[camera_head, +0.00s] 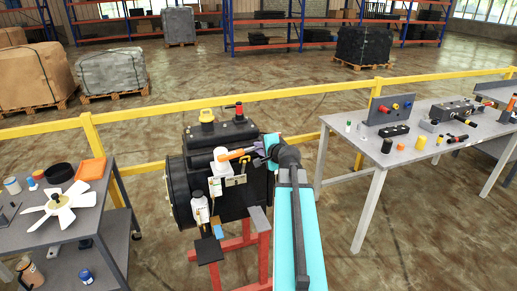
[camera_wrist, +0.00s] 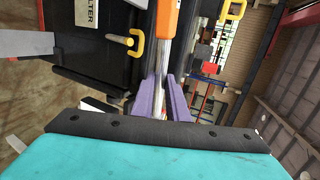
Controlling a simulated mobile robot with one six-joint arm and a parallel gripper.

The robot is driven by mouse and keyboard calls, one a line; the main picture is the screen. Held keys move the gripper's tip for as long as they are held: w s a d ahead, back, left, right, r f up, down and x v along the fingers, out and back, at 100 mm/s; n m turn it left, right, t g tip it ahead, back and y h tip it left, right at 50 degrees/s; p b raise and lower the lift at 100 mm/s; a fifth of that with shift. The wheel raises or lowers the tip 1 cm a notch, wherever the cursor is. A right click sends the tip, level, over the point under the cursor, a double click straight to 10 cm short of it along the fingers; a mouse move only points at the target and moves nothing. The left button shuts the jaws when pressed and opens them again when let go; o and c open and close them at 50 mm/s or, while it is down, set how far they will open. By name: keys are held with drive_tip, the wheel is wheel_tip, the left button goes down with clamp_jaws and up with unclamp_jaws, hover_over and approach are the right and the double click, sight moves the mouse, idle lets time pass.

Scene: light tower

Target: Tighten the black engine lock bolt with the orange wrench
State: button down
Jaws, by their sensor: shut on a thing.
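The orange wrench (camera_head: 235,154) is at the upper front of the black engine (camera_head: 180,195), with its orange part pointing left, away from my gripper. My gripper (camera_head: 262,149) is shut on the wrench. In the wrist view, the purple fingers (camera_wrist: 163,98) close around its grey metal shaft (camera_wrist: 163,55), and the orange part (camera_wrist: 169,18) extends beyond the top edge. I cannot pick out the black lock bolt in either view, nor tell whether the wrench touches it.
A yellow handle (camera_wrist: 136,42) sticks out from the engine beside the wrench. A table with a white fan (camera_head: 62,206) is left; a table with small parts (camera_head: 360,166) is right. A yellow rail (camera_head: 290,94) runs behind.

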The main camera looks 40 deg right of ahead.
drive_tip(key=shift+w+r+m+h+p, duration=0.3)
drive_tip(key=shift+w+m+h+p, duration=0.4)
drive_tip(key=shift+p, duration=0.65)
drive_tip(key=shift+w+f+m+g+h, duration=0.3)
drive_tip(key=shift+m+h, duration=0.3)
drive_tip(key=shift+h, duration=0.2)
drive_tip(key=shift+s+a+f+b, duration=0.1)
drive_tip(key=shift+s+f+b, duration=0.05)
drive_tip(key=shift+f+b, duration=0.15)
drive_tip(key=shift+s+f+t+b, duration=0.2)
drive_tip(key=shift+s+t+b, duration=0.25)
drive_tip(key=shift+b, duration=2.8)
drive_tip(key=shift+s+f+n+t+y+b, duration=0.1)
drive_tip(key=shift+s+n+t+y+b, duration=0.55)
drive_tip(key=shift+b, duration=4.1)
drive_tip(key=shift+w+a+h, duration=0.1)
drive_tip(key=shift+w+h, duration=0.05)
drive_tip(key=shift+h, duration=0.1)
